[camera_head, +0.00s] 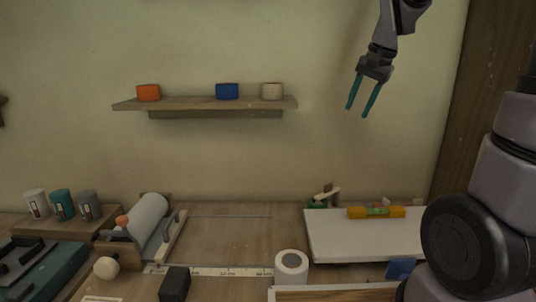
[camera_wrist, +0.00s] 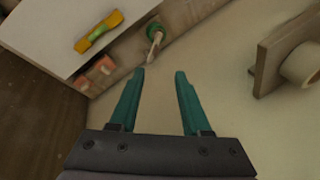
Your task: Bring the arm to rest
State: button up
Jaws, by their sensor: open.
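My gripper (camera_head: 364,95) hangs in the air near the wall, to the right of the wall shelf and above the white board. Its two teal fingers point down and stand apart, with nothing between them. In the wrist view my gripper (camera_wrist: 160,88) is also open and empty. My arm comes in from the upper right of the head view.
A wall shelf (camera_head: 205,104) holds an orange, a blue and a cream roll. Below, a white board (camera_head: 350,240) bears an orange level (camera_head: 376,212). A white tape roll (camera_head: 291,268) and a dark block (camera_head: 174,284) stand on the bench. Air around my gripper is clear.

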jog(key=s+r+n+t, duration=0.1)
jog(key=s+r, duration=0.1)
jog(key=s, duration=0.6)
jog(key=s+r+n+t, duration=0.1)
jog(key=s+n+t, duration=0.1)
jog(key=s, duration=0.7)
jog(key=shift+s+r+t, duration=0.3)
jog(key=shift+r, duration=0.1)
jog(key=shift+d, duration=0.1)
dwell(0.6)
